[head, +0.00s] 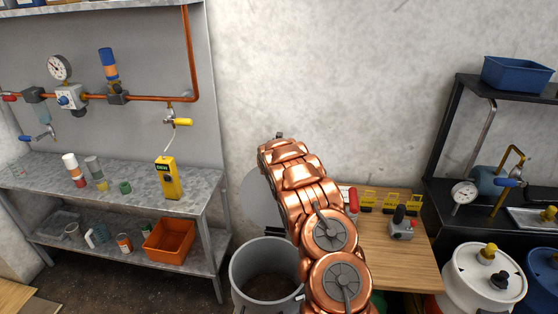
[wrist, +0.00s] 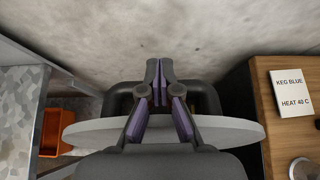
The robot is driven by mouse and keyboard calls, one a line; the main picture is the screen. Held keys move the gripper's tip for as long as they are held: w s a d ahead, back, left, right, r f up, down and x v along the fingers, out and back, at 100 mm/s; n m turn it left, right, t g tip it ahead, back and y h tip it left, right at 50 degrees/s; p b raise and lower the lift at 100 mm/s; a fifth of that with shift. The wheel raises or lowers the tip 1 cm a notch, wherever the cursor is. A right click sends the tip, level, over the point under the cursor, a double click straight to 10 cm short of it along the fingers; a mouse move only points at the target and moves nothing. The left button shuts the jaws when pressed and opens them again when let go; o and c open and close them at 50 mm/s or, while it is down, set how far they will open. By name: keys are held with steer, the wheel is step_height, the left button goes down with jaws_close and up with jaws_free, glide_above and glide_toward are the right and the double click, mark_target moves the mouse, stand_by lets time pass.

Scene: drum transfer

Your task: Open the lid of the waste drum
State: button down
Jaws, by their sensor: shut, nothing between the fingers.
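The grey waste drum (head: 268,285) stands on the floor at the bottom middle of the head view. Its mouth is uncovered and the dark brown inside shows. The grey round lid (head: 262,208) stands raised behind the drum, partly hidden by my copper arm. In the wrist view the lid (wrist: 95,134) is a thin grey disc seen nearly edge-on, passing behind my gripper (wrist: 160,68). My gripper is shut and empty, its purple-padded fingers together at the tips. Whether it touches the lid I cannot tell. In the head view my arm hides the gripper.
A wooden table (head: 412,262) on the right holds a grey device (head: 402,225) and several yellow stands. A metal bench (head: 130,185) with an orange bin (head: 169,241) is left. White and blue drums stand far right. A wall is close behind the lid.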

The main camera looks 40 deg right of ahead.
steer(key=f, duration=0.2)
steer(key=s+f, duration=0.1)
steer(key=shift+a+f, duration=0.15)
steer(key=shift+a, duration=0.1)
step_height(320, 180, up, 13)
steer(key=w+p, duration=0.1)
steer(key=p, duration=0.6)
steer(key=shift+w+d, duration=0.2)
steer(key=shift+d, duration=0.25)
steer(key=shift+r, duration=0.2)
